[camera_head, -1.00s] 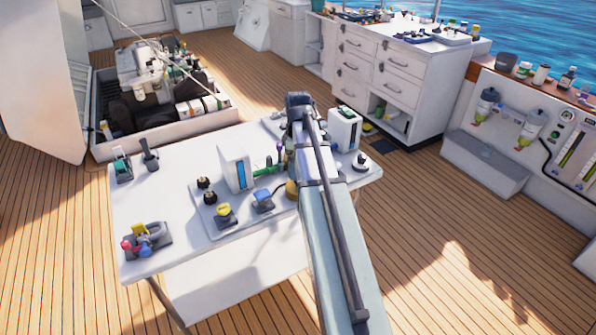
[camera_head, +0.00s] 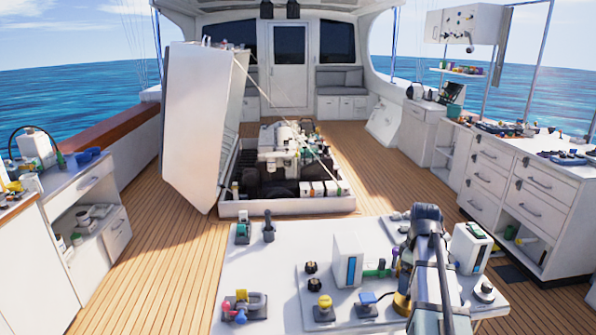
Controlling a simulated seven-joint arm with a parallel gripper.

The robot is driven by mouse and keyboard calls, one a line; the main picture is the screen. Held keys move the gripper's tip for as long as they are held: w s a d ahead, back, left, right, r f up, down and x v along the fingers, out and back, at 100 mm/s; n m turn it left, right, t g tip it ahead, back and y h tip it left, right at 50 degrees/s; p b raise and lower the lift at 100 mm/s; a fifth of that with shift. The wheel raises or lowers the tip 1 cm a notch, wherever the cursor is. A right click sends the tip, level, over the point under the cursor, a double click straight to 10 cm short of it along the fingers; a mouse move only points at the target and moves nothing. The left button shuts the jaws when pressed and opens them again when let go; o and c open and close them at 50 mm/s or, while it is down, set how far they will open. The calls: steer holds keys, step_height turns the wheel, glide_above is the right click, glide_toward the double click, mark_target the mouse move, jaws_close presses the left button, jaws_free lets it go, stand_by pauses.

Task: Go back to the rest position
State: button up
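My arm (camera_head: 428,262) reaches in from the lower right of the head view and ends over the white worktable (camera_head: 265,277). My gripper is hidden behind the arm's own links, so its fingers do not show. Beside the arm, a white box with a blue stripe (camera_head: 347,258) stands upright on a grey plate on the table. Another white box (camera_head: 469,247) stands just right of the arm. A green cylindrical part (camera_head: 379,272) lies between the first box and the arm. A brass-coloured round part (camera_head: 401,303) sits close beside the arm.
The open hatch (camera_head: 273,207) with the engine (camera_head: 285,147) lies behind the table, its white lid (camera_head: 200,125) raised on the left. Drawer cabinets (camera_head: 520,195) stand at right, a counter (camera_head: 70,190) at left. Deck (camera_head: 165,255) is clear between the left counter and the table.

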steer(key=s+a+f+m, duration=0.2)
steer(key=s+a+f, duration=0.5)
steer(key=s, duration=0.1)
steer(key=s+a+f+m+g, duration=0.1)
steer(key=s+a+f, duration=0.25)
steer(key=f, duration=0.45)
steer(key=s+a+f+m+g, duration=0.1)
steer(key=s+a+f+g, duration=0.2)
steer(key=f, duration=0.6)
steer(key=s+a+f+m, duration=0.1)
steer(key=s+a+f, duration=0.25)
steer(key=f, duration=0.45)
steer(key=s+a+f+m+g, duration=0.1)
steer(key=s+a+f, duration=0.1)
steer(key=s+f, duration=0.6)
steer(key=s+a+f+m+g, duration=0.1)
steer(key=s+a+f+m, duration=0.1)
steer(key=s+f, duration=0.6)
steer(key=s, duration=0.4)
steer(key=shift+s+a+m+g, duration=0.2)
steer(key=shift+s+m+g, duration=0.1)
steer(key=shift+s, duration=0.1)
